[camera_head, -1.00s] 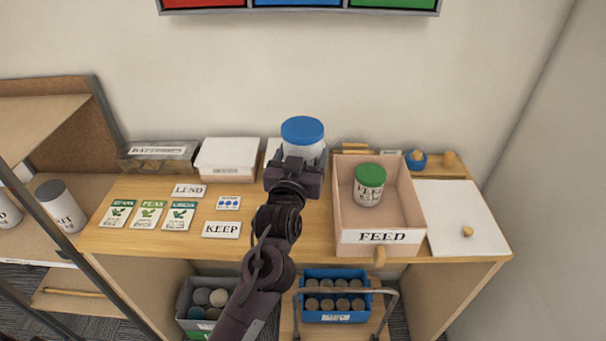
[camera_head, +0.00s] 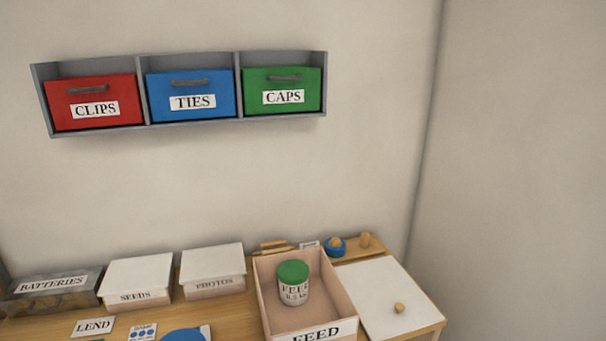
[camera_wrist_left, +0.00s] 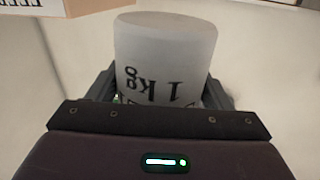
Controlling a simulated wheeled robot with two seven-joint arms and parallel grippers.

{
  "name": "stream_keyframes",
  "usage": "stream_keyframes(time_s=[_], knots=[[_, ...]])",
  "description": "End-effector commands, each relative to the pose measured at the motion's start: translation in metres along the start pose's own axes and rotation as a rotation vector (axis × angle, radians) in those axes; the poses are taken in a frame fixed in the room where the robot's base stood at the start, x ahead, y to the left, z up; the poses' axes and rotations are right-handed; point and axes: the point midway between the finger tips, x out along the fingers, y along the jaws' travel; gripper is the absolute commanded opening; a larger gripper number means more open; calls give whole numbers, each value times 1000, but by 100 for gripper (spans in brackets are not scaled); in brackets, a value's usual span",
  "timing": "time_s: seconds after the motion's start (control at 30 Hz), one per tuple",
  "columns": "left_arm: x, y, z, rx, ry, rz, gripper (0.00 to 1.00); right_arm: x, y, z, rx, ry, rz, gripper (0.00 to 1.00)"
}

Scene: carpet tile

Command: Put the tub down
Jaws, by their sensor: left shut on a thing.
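The tub (camera_wrist_left: 165,50) is white with "1 kg" lettering and shows upside down in the left wrist view. My left gripper (camera_wrist_left: 163,92) is shut on it, with a dark finger on each side. Whether the tub touches the surface below cannot be told. My right gripper is not in view.
The FEED drawer box (camera_head: 347,300) holds a green-lidded tub (camera_head: 293,284). A white lid panel (camera_head: 378,292) lies to its right. BATTERIES (camera_head: 50,290), SEEDS (camera_head: 136,282) and PHOTOS (camera_head: 212,270) boxes line the back. A LEND card (camera_head: 92,327) lies in front. Wall bins (camera_head: 188,54) hang above.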

Motion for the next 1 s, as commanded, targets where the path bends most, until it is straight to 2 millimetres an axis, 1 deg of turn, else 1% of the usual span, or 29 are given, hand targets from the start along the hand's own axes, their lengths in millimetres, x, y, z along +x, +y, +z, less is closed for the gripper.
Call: stream_keyframes(time_s=[0.03,0.1,0.23,0.4,0.6,0.67,0.77,0.87,0.97,1.0], knots=[[-11,0,1,-4,3,9,15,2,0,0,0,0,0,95],[-23,1,2,-8,4,20,15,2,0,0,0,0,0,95],[-37,2,3,-17,6,33,15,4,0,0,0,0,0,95],[-44,3,4,-22,6,40,15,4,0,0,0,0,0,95],[-43,3,3,-22,7,39,15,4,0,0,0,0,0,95],[-41,2,3,-21,9,36,15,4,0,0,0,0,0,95],[-31,2,0,-16,13,24,15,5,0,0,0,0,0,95],[-13,0,-4,-10,16,2,15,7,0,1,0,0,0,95],[12,0,-13,-4,20,-25,15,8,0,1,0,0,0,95],[23,0,-17,-2,20,-34,15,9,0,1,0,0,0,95]])
